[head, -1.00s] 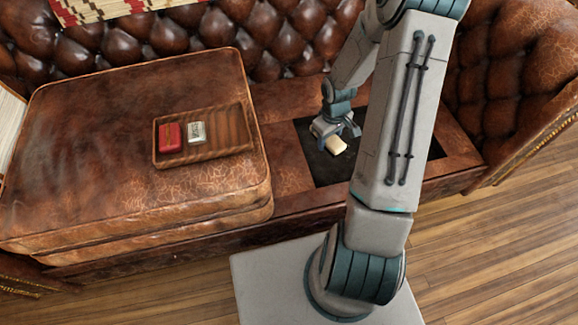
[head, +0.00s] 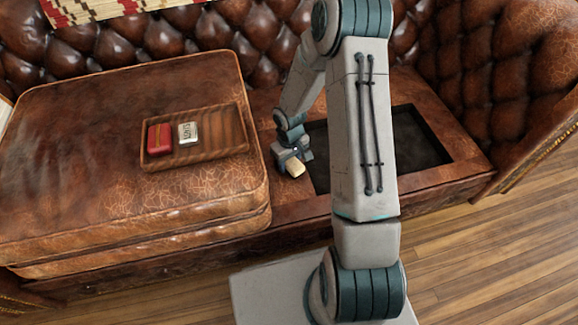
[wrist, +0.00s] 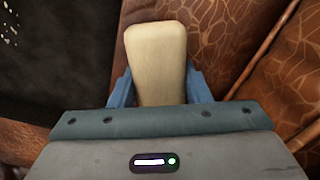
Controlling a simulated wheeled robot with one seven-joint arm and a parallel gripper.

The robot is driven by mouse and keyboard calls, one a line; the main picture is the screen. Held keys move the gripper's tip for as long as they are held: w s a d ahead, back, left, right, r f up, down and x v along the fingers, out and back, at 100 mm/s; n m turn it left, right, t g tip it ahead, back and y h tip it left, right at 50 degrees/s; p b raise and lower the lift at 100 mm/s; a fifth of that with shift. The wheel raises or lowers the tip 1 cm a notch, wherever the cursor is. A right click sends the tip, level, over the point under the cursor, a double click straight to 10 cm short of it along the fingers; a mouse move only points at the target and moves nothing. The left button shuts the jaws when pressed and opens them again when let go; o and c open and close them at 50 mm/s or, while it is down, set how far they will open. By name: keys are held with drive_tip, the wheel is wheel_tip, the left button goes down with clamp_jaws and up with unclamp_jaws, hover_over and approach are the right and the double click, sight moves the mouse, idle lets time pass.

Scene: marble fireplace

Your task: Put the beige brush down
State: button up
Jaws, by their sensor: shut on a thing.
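The beige brush (head: 294,169) is a small pale block at the end of my arm in the head view. In the wrist view the brush (wrist: 156,60) points away from the camera between two blue fingers. My gripper (head: 288,157) is shut on it, and the gripper also shows in the wrist view (wrist: 160,88). In the head view they are near the left edge of the dark recess, beside the leather cushion. I cannot tell how high the brush is above the leather.
A thick leather cushion (head: 80,200) lies at left. On it, a wooden tray (head: 225,142) holds a red block (head: 159,139) and a pale lettered tin (head: 188,132). The dark recess (head: 415,135) in the seat looks empty where visible; my arm hides part of it.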

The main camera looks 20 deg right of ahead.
drive_tip(key=shift+f, duration=0.6)
drive_tip(key=shift+f, duration=0.2)
drive_tip(key=o, duration=0.9)
drive_tip(key=shift+r, duration=0.1)
